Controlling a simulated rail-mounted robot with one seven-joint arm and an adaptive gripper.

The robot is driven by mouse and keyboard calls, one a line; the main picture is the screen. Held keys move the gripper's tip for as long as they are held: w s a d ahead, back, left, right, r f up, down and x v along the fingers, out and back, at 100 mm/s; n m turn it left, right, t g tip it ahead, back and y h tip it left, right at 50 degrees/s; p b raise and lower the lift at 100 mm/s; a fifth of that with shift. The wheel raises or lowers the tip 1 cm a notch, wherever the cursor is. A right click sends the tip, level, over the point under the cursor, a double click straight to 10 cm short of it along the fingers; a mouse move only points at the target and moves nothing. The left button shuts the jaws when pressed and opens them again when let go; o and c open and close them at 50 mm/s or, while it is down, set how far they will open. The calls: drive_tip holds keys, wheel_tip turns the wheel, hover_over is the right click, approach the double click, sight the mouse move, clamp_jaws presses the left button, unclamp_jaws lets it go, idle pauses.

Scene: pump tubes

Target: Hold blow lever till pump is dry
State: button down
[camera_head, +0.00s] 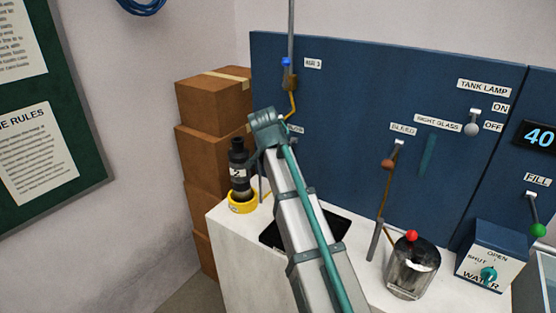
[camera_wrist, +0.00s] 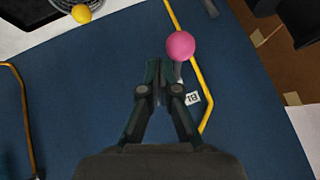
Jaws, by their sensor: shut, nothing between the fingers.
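The blow lever's pink ball knob (camera_wrist: 181,45) shows in the wrist view, on a short stem from the blue panel. A label starting "BL" (camera_wrist: 193,98) is beside it. My gripper (camera_wrist: 160,68) is shut and empty, with its tips just beside the knob; I cannot tell whether they touch it. In the head view my arm hides the lever and most of its label (camera_head: 296,129). A black pump (camera_head: 239,158) marked 2 stands upright in a yellow ring (camera_head: 242,205) on the white counter, left of my arm. Whether it is dry cannot be seen.
A yellow tube (camera_wrist: 206,88) runs close by the knob. The blue panel (camera_head: 345,85) carries a bleed lever (camera_head: 388,164) and lamp switch (camera_head: 472,128). A glass jar (camera_head: 410,270) and water box (camera_head: 490,262) stand right. Cardboard boxes (camera_head: 212,103) are stacked left.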

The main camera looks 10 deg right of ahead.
drive_tip(key=b+v, duration=0.1)
drive_tip(key=v, duration=0.6)
drive_tip(key=shift+s+a, duration=0.3)
drive_tip(key=shift+a, duration=0.1)
